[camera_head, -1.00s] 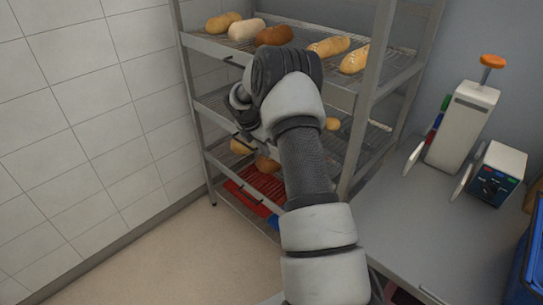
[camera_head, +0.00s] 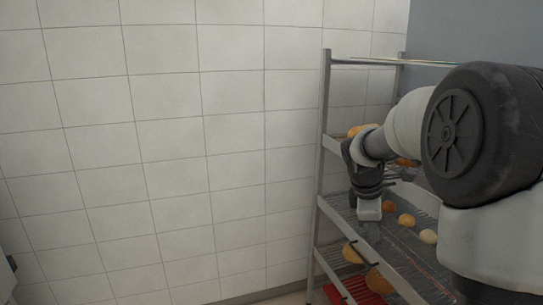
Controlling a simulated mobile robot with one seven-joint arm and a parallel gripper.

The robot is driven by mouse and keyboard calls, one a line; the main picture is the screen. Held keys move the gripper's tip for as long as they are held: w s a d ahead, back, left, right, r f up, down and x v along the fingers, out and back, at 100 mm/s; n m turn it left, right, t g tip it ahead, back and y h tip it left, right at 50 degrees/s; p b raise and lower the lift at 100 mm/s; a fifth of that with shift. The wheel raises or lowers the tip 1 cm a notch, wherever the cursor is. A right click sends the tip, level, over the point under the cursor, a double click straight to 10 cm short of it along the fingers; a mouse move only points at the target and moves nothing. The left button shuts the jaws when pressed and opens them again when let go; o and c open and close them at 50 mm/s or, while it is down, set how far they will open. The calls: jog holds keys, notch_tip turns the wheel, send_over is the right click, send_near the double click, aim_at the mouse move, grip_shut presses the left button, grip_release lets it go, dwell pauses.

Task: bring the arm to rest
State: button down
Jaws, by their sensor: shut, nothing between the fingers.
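My arm (camera_head: 408,125) comes in from the right side of the head view, with its large dark joint close to the camera. It bends down at the wrist. My gripper (camera_head: 369,211) is small in the picture and points down in front of the rack's shelves. It is shut, and no object shows in it. I cannot tell its exact distance from the shelf behind it.
A metal rack (camera_head: 326,130) stands at the right, partly hidden by my arm. Bread rolls (camera_head: 406,220) lie on a middle shelf and larger loaves (camera_head: 352,253) lower down. A red tray (camera_head: 350,290) is at the bottom. A bare tiled wall (camera_head: 160,150) fills the left.

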jog(key=s+a+r+m+t, duration=0.1)
jog(key=s+a+r+m, duration=0.15)
jog(key=s, duration=0.25)
jog(key=s+a+r+m+y+p, duration=0.1)
jog(key=s+a+r+m, duration=0.15)
jog(key=s+r, duration=0.2)
jog(key=s+a+r+m+t, duration=0.1)
jog(key=s+a+r+m, duration=0.15)
jog(key=s, duration=0.35)
jog(key=s+a+m+t+y+p, duration=0.1)
jog(key=s+a+m+y, duration=0.1)
jog(key=s+a+m, duration=0.2)
jog(key=s+m, duration=0.3)
jog(key=s, duration=0.5)
jog(key=shift+a+y, duration=0.2)
jog(key=shift+y, duration=0.1)
